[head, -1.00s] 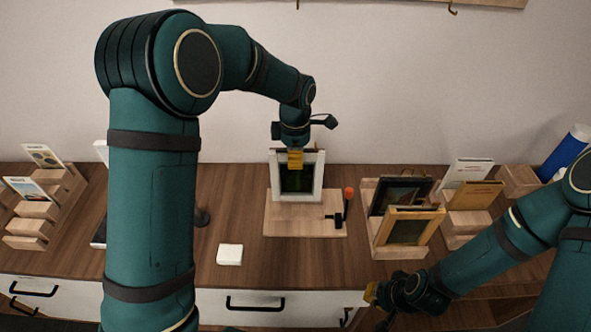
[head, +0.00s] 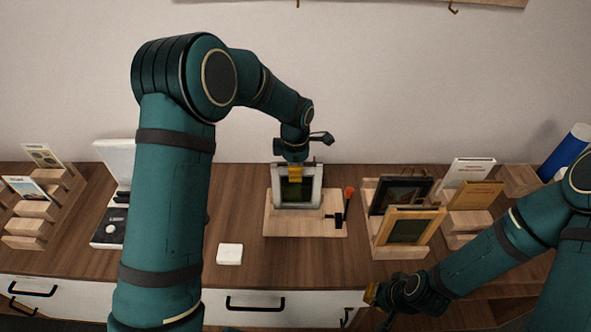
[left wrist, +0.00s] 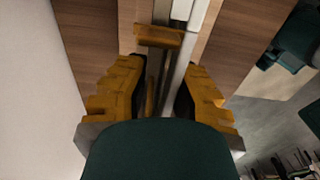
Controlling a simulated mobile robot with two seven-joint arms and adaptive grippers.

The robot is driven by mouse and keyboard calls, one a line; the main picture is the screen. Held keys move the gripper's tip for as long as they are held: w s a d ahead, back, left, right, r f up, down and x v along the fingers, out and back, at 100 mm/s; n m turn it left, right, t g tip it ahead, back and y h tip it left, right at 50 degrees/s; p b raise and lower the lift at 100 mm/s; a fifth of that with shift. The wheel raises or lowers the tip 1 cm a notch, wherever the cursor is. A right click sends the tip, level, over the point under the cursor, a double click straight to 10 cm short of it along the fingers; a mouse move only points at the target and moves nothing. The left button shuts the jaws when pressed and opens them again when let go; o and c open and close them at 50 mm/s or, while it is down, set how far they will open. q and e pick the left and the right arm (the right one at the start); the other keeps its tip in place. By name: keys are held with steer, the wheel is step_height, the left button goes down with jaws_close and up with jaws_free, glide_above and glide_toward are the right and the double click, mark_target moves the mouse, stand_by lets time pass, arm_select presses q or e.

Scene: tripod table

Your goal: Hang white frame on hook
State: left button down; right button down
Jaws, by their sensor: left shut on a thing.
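The white frame (head: 317,190) with a dark green picture stands roughly upright at the wooden board (head: 283,224) on the cabinet top. I cannot tell whether its lower edge touches the board. My left gripper (head: 295,174) is above the frame, shut on its top edge. In the left wrist view the frame's pale edge (left wrist: 196,42) runs between the fingers of the left gripper (left wrist: 160,95). My right gripper (head: 370,293) is low at the cabinet's front, and its jaw opening is unclear. A brass hook (head: 453,9) shows at the top right; another hook (head: 298,3) is cut off at the top edge.
A red-tipped clamp (head: 349,193) stands on the board's right side. A wooden rack with a black frame (head: 401,189) and a gold frame (head: 440,213) is to the right. A white block (head: 230,254) lies in front. Card racks (head: 30,227) stand far left.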

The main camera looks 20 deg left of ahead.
arm_select(q)
steer(key=shift+f, duration=0.1)
steer(key=c, duration=1)
jaws_free()
steer(key=shift+o, duration=0.2)
steer(key=shift+f, duration=0.1)
